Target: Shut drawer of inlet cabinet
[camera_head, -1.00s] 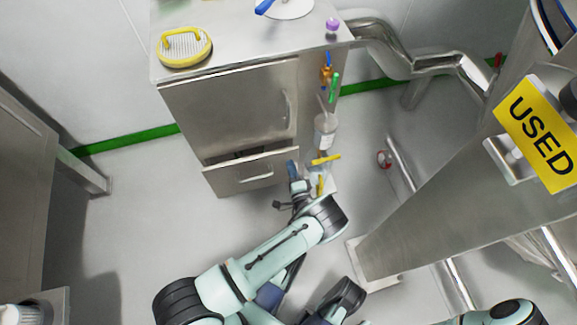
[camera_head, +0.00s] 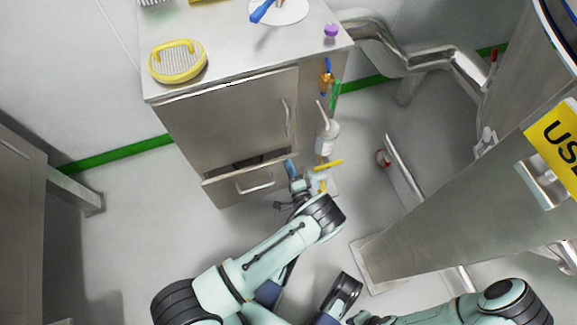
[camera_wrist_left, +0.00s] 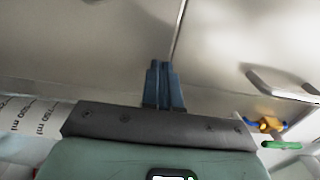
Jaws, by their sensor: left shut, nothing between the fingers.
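The inlet cabinet (camera_head: 225,125) is a steel box with a door above and a drawer (camera_head: 220,191) below. The drawer stands partly out, with a dark gap behind its front, and has a bar handle (camera_head: 254,181). My left gripper (camera_head: 290,166) has blue fingers, shut and empty, at the right end of the drawer front. I cannot tell whether they touch it. In the left wrist view the shut fingers (camera_wrist_left: 163,82) point at steel panels with a seam, and a bar handle (camera_wrist_left: 282,84) is at right. My right gripper is not visible.
A white bottle (camera_head: 327,138) and yellow-handled item (camera_head: 327,164) stand close right of the gripper. Orange (camera_head: 327,79) and green (camera_head: 335,96) fittings are above them. Steel equipment (camera_head: 440,190) stands at right. Floor at left is clear.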

